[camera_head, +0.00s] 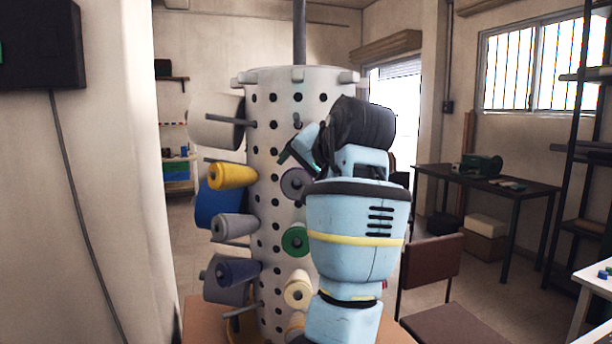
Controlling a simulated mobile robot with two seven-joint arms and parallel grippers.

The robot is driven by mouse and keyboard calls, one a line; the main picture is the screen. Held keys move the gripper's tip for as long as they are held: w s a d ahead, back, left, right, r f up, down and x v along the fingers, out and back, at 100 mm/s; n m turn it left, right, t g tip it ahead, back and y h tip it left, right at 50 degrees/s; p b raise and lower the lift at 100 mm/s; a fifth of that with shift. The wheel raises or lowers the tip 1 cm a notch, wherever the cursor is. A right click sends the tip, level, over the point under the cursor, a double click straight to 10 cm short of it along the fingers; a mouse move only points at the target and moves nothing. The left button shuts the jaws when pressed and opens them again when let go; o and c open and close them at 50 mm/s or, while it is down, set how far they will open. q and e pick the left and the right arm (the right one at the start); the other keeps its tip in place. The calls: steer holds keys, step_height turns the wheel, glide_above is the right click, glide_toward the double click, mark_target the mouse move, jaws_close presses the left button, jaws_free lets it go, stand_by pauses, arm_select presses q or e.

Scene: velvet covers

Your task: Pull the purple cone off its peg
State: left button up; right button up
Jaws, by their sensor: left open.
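A purple cone (293,184) sits on the white perforated column, its end facing me. Its right part is hidden behind my light blue left arm. My left gripper (289,150) is just above the purple cone, open, its fingers pointing left toward the column. It appears empty and apart from the cone, though my arm and wrist hide part of it. My right gripper is out of view.
The white column (275,120) bears several other cones, including a yellow cone (232,176), a green cone (295,241) and a cream cone (298,290). Bare pegs stick out at left. A brown chair (432,270) and a dark table (490,180) stand to the right.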

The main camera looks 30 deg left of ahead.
mark_target(293, 187)
arm_select(q)
steer(key=x, duration=0.7)
steer(key=shift+w+a+f, duration=0.1)
steer(key=shift+w+a, duration=0.05)
steer(key=shift+a, duration=0.05)
steer(key=c, duration=1.1)
steer(key=shift+s+d+r, duration=0.2)
steer(key=shift+s, duration=0.1)
